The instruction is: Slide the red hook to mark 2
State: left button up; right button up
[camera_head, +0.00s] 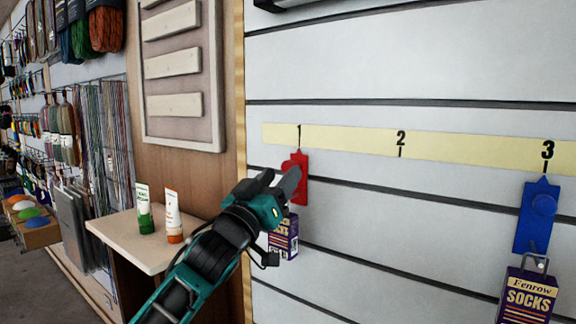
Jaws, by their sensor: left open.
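The red hook (302,181) sits on the slatted wall just below mark 1 (299,133) of the yellow strip (350,138). A purple pack (291,236) hangs under it, partly hidden by my gripper. Mark 2 (401,139) is to the right of it, with bare wall below. My left gripper (281,180) is open at the left side of the red hook and overlaps its edge in the picture. I cannot tell whether they touch. My right gripper is not in view.
A blue hook (536,215) with a purple socks pack (527,296) is below mark 3 (547,151). A small shelf (127,238) at the left holds a green-and-white tube (144,209) and an orange-and-white tube (173,216). The wall between the two hooks is clear.

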aim_at(286, 170)
pick_arm(q)
jog(key=shift+x, duration=2.15)
grip_shut()
